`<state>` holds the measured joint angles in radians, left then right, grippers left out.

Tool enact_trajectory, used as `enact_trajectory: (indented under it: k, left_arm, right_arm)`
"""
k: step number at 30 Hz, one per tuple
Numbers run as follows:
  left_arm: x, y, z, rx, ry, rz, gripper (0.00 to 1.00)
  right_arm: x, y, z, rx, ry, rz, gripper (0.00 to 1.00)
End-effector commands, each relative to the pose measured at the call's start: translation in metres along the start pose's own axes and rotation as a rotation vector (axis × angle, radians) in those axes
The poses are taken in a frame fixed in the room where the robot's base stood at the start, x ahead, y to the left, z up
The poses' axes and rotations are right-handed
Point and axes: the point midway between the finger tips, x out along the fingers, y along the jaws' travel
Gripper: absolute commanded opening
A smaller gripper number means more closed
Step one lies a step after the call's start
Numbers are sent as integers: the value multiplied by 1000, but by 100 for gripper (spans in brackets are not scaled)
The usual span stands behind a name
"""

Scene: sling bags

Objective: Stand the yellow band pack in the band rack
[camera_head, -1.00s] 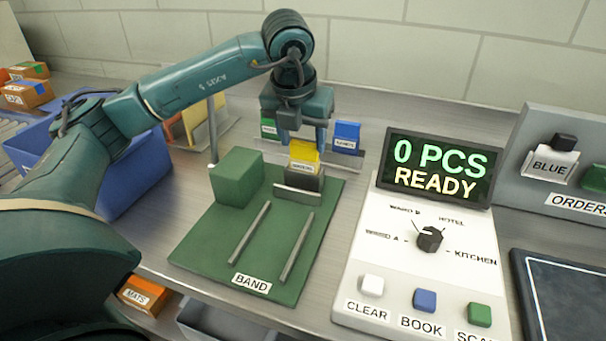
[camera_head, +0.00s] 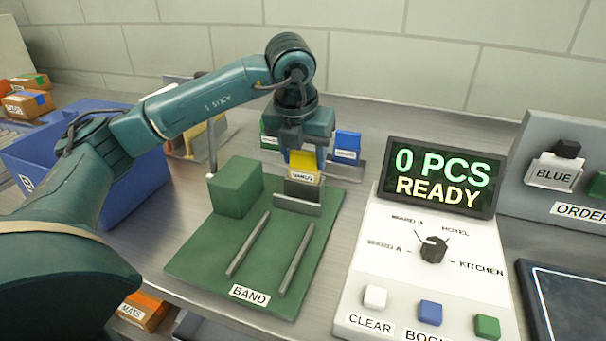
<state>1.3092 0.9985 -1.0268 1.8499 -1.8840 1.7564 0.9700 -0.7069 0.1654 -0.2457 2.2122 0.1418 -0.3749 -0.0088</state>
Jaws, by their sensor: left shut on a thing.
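The yellow band pack (camera_head: 305,163) is upright, with a white label on its front, above a dark block at the far end of the green board (camera_head: 200,256) labelled BAND. My left gripper (camera_head: 305,158) points down and is shut on the pack from above. A rack (camera_head: 347,171) stands behind the board, with a blue pack (camera_head: 348,143) to the right and a green pack (camera_head: 268,138) to the left. My gripper and the yellow pack hide the rack's middle. I cannot tell whether the yellow pack touches the dark block. My right gripper is not in view.
A green block (camera_head: 234,190), two metal rails (camera_head: 296,255) and a grey stop (camera_head: 297,205) are on the board. A blue bin (camera_head: 125,185) stands left. The control panel (camera_head: 385,265) and display (camera_head: 440,178) are right.

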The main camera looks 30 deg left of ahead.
Motion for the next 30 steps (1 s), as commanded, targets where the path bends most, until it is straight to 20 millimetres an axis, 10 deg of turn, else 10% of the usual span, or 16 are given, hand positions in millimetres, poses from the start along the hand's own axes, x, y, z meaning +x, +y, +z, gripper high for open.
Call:
enact_trajectory:
  k: [30]
  left_arm:
    - [-39, 0, 12, 0, -1, -1, 23]
  right_arm:
    - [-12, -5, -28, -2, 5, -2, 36]
